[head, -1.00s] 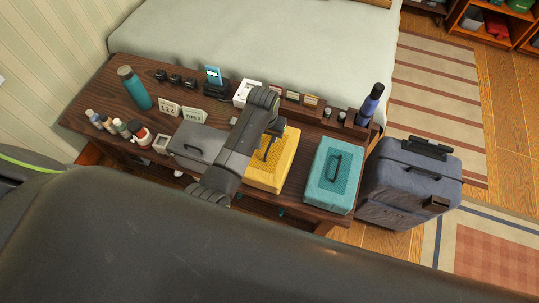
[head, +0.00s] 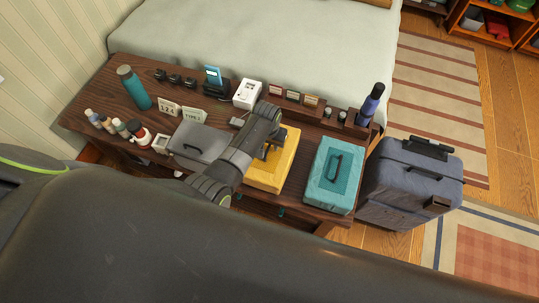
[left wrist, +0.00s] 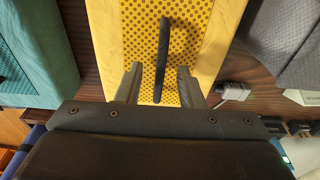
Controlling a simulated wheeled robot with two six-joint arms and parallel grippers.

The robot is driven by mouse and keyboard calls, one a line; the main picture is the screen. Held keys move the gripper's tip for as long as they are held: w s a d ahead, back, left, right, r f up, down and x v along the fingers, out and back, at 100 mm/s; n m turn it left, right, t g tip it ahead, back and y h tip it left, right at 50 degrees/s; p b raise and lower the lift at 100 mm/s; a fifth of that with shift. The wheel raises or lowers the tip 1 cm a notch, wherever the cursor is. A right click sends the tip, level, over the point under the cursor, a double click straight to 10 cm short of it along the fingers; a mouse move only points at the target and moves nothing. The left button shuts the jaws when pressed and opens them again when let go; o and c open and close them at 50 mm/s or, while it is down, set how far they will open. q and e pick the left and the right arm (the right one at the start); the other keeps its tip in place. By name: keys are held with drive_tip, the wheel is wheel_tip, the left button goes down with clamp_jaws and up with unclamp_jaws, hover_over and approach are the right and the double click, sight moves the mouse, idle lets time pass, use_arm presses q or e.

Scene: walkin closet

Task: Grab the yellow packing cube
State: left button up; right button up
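The yellow packing cube (head: 284,165) lies on the dark wooden bench between a grey cube and a teal cube. My left arm covers part of it in the head view. In the left wrist view the yellow cube (left wrist: 120,38) shows a mesh top and a dark strap handle (left wrist: 164,55). My left gripper (left wrist: 160,82) is open over the cube, with one finger on each side of the handle. I cannot tell whether the fingers touch the handle. My right gripper is not in view.
The grey cube (head: 190,143) and teal cube (head: 325,190) flank the yellow one closely. A purple bottle (head: 371,103), white adapter (head: 247,94) and teal bottle (head: 134,88) stand on the bench (head: 100,85). A grey suitcase (head: 405,195) stands on the floor at right.

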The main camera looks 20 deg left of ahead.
use_arm(q)
clamp_jaws()
drive_tip(key=shift+r, duration=0.1)
idle(1.2)
